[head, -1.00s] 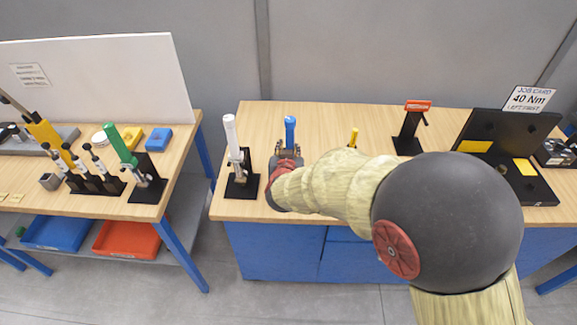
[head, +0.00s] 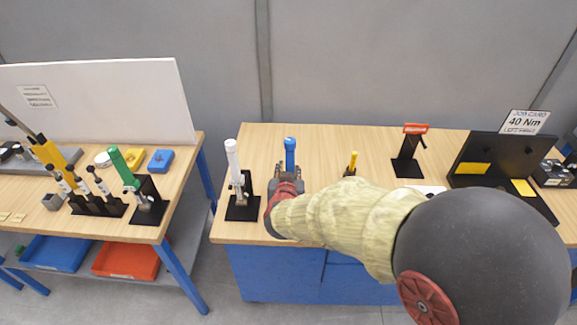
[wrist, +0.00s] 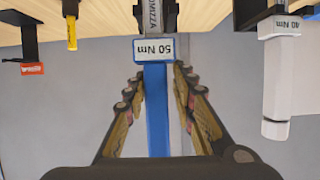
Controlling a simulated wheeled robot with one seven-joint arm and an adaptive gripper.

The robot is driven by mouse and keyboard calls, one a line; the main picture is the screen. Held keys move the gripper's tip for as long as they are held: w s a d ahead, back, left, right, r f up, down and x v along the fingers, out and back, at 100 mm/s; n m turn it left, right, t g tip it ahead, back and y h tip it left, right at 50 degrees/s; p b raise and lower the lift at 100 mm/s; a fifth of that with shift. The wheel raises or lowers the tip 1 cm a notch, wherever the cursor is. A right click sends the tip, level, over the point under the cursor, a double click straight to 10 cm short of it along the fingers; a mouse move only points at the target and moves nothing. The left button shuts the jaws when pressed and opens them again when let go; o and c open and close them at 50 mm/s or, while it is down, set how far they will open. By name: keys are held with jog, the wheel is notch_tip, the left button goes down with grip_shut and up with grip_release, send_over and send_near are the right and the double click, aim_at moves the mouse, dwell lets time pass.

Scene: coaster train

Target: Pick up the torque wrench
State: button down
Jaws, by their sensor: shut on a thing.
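A blue-handled torque wrench (head: 290,150) stands upright near the left part of the middle bench, and its label reads 50 Nm in the wrist view (wrist: 157,115). My gripper (head: 287,179) is around its handle, with one finger on each side in the wrist view (wrist: 158,80), shut on it. Its lower part and stand are hidden by my gripper in the head view. A white-handled wrench (head: 232,160), labelled 40 Nm in the wrist view (wrist: 282,75), stands just left of it in a black stand. I cannot tell whether the blue wrench is lifted.
A job card (head: 524,122) reading 40 Nm, left first, stands behind an open black case (head: 497,160). A small yellow-handled tool (head: 353,160) and a red-topped stand (head: 409,160) are to the right. A green-handled wrench (head: 122,165) stands on the left bench. A gap separates the benches.

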jog(key=s+p, duration=0.2)
jog(key=s, duration=1.3)
jog(key=shift+s+a+r+p, duration=0.15)
jog(key=shift+s+a+p, duration=0.05)
jog(key=shift+a+p, duration=0.1)
jog(key=c, duration=2.1)
grip_release()
jog(key=c, duration=0.5)
grip_shut()
